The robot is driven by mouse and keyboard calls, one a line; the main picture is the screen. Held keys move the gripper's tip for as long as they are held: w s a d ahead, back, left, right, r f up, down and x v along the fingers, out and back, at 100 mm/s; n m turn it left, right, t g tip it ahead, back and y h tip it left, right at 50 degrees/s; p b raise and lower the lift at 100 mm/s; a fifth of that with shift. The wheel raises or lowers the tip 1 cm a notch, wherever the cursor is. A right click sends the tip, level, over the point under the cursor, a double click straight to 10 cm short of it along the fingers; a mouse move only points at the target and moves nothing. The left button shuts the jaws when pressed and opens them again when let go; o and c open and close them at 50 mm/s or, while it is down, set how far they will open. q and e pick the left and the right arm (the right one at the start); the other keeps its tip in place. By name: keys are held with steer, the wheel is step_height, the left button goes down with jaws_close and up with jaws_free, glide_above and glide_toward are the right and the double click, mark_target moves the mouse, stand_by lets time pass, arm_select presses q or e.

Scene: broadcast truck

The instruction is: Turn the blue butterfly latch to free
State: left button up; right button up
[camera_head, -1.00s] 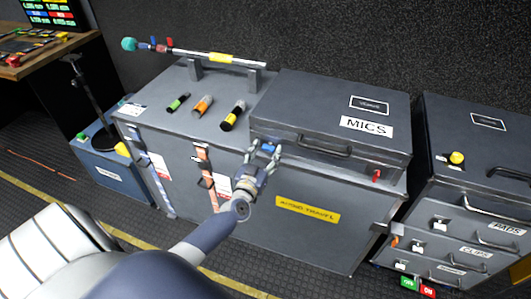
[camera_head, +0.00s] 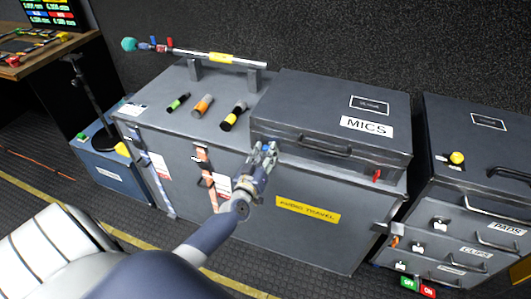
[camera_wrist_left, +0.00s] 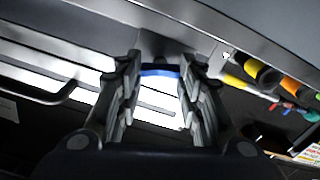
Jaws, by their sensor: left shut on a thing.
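The blue butterfly latch (camera_wrist_left: 160,71) is on the front of the grey MICS case (camera_head: 290,112), near its left corner. In the left wrist view its blue bar lies crosswise between my fingertips. My left gripper (camera_head: 266,150) is at the latch and shut on it; it also shows in the left wrist view (camera_wrist_left: 160,66). My right gripper is in neither view.
The MICS case sits on a larger grey trunk (camera_head: 300,235). A red latch (camera_head: 377,175) is at its front right, and a black handle (camera_head: 325,147) sticks out between. Several small cylinders (camera_head: 203,105) lie on the trunk to the left. A drawer case (camera_head: 450,215) stands at right.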

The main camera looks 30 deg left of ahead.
arm_select(q)
steer(key=n+b, duration=0.1)
steer(key=n, duration=0.5)
steer(key=shift+a+f+n, duration=0.1)
steer(key=shift+n, duration=0.2)
steer(key=n+b, duration=0.1)
steer(key=n, duration=0.5)
steer(key=shift+b, duration=0.35)
steer(key=shift+n, duration=0.4)
steer(key=o, duration=1.1)
steer(key=shift+c, duration=0.2)
steer(key=shift+s, duration=0.1)
